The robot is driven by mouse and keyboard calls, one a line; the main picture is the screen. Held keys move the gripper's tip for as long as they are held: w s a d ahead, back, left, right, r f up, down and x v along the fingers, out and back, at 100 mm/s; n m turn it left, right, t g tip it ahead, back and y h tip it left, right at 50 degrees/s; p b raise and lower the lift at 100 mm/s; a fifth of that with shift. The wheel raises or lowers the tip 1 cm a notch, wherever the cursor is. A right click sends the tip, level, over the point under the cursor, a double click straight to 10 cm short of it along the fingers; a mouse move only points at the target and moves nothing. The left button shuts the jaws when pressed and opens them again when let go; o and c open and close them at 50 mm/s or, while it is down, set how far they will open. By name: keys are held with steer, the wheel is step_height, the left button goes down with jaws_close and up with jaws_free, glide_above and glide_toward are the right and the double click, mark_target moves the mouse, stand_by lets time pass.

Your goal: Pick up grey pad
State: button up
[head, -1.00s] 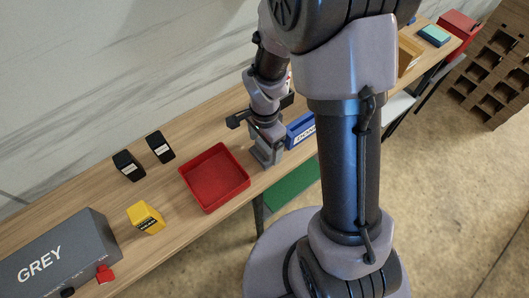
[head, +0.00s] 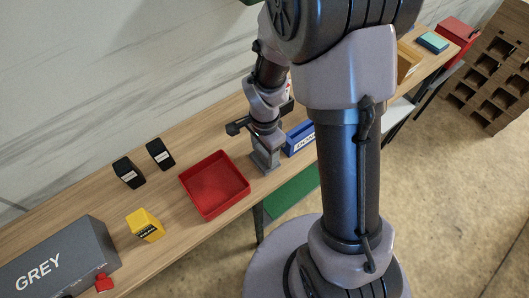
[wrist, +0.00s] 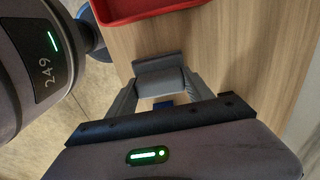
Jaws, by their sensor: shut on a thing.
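The grey pad (wrist: 160,82) is a small grey block between the fingers of my gripper (wrist: 162,92) in the wrist view. The fingers are shut on it from both sides. In the head view my gripper (head: 265,160) points down at the front edge of the wooden table, just right of the red tray. The pad is hard to tell from the grey fingers there. Whether it touches the table is not clear.
The red tray (head: 240,188) looks empty. A blue box (head: 300,138) stands close right of my gripper. Two black boxes (head: 128,172), a yellow box (head: 146,225) and a large grey box marked GREY (head: 60,262) are to the left.

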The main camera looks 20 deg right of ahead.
step_height(320, 180, up, 3)
steer(key=shift+f+p, duration=0.1)
steer(key=shift+p, duration=0.3)
steer(key=s+d+r+b, duration=0.1)
steer(key=s+d+b, duration=0.2)
steer(key=s+b, duration=0.9)
steer(key=s, duration=0.3)
steer(key=shift+s+r, duration=0.2)
steer(key=shift+s, duration=0.2)
